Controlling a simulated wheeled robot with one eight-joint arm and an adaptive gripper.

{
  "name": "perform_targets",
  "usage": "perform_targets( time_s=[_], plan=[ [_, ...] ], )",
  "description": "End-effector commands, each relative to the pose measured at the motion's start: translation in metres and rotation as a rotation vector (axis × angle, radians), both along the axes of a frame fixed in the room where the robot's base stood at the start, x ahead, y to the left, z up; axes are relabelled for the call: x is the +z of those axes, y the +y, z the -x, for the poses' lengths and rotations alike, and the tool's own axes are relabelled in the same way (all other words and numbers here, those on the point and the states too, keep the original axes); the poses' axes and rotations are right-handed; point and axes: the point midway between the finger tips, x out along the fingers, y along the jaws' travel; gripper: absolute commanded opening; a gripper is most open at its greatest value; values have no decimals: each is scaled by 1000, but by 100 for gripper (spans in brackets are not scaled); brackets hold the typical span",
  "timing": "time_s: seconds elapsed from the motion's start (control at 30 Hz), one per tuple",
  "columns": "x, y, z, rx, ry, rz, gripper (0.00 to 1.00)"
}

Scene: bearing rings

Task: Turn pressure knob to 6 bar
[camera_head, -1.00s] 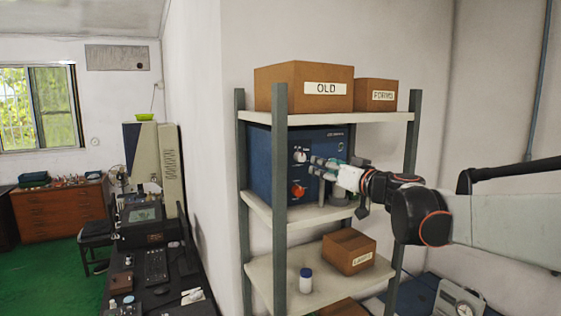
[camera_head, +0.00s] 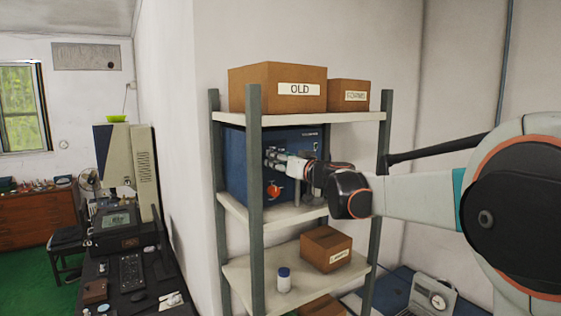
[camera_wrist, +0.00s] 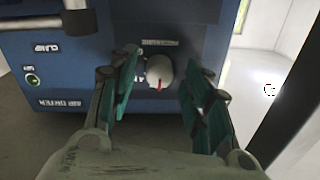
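The pressure knob (camera_wrist: 159,71) is a round grey-white knob with a red mark pointing downward, on the front of a blue air dryer (camera_wrist: 60,70). In the wrist view my gripper (camera_wrist: 160,68) is open, with one teal-padded finger on each side of the knob and gaps between. I cannot tell whether the fingertips reach past its face. In the head view the blue air dryer (camera_head: 236,165) stands on the middle shelf. My gripper (camera_head: 270,157) is at its front panel and hides the knob there.
An orange-red knob (camera_head: 273,192) sits low on the same panel. The shelf posts (camera_head: 255,200) and upper shelf board (camera_head: 300,118) bound the space.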

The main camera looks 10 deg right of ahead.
Motion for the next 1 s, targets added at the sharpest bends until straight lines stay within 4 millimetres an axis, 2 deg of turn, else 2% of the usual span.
perform_targets(
  time_s=[0.03, 0.17, 0.2, 0.63, 1.0],
  plan=[
    [0, 0, 0, 0, 0, 0, 32],
    [0, 0, 0, 0, 0, 0, 2],
    [0, 0, 0, 0, 0, 0, 1],
    [-1, 0, 0, 0, 20, -65, 1],
    [-2, 1, 1, 0, 109, -338, 1]
  ],
)
